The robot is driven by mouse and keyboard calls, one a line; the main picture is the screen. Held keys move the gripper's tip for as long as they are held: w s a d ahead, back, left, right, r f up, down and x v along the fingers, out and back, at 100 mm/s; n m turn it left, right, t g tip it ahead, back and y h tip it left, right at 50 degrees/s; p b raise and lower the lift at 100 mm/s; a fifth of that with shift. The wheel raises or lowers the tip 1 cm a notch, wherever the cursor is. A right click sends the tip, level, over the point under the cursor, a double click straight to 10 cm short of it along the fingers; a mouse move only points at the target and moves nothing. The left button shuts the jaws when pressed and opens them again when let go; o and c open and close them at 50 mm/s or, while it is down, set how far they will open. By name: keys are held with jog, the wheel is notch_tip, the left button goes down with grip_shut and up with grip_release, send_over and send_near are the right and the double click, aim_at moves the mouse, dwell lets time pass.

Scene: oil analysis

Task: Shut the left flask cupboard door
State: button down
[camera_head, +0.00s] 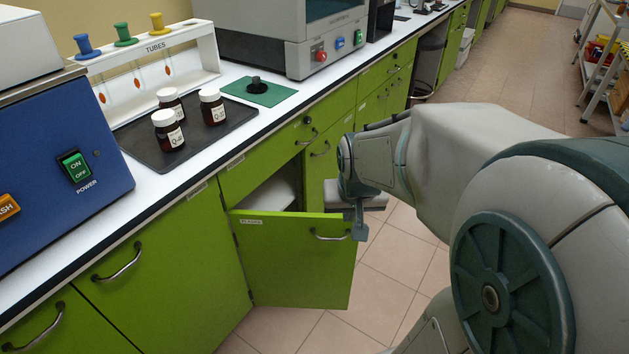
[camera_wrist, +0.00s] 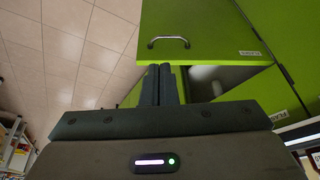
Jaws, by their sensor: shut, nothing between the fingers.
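The left flask cupboard door (camera_head: 297,263) is green with a label at its top left and a metal handle at its top right. It stands open, swung out from the cabinet on its left-hand hinges. Inside the opening a pale shelf or object (camera_head: 272,194) shows. My gripper (camera_head: 359,228) is shut and empty, at the door's free edge near the handle; I cannot tell whether it touches. In the wrist view the shut fingers (camera_wrist: 159,84) stand just below the door (camera_wrist: 190,35) and its handle (camera_wrist: 169,41); the picture appears upside down.
The white worktop (camera_head: 180,182) runs above the cupboards. A black tray (camera_head: 190,140) with several brown bottles, a blue machine (camera_head: 75,160) and a green mat (camera_head: 259,93) stand on it. Tiled floor (camera_head: 400,260) lies clear right of the door. A trolley (camera_head: 600,70) stands at far right.

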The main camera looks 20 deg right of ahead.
jog(key=w+d+f+b, duration=0.3)
jog(key=w+f+b, duration=0.1)
jog(key=f, duration=0.5)
jog(key=w+d+f+m+b, duration=0.1)
jog(key=w+d+f+b, duration=0.2)
jog(key=w+f, duration=0.3)
notch_tip(320, 180, down, 3)
jog(key=shift+d+r+h+b, duration=0.1)
jog(key=shift+d+h+b, duration=0.25)
jog(key=shift+b, duration=0.3)
jog(key=shift+w+d, duration=0.1)
jog(key=shift+w, duration=0.05)
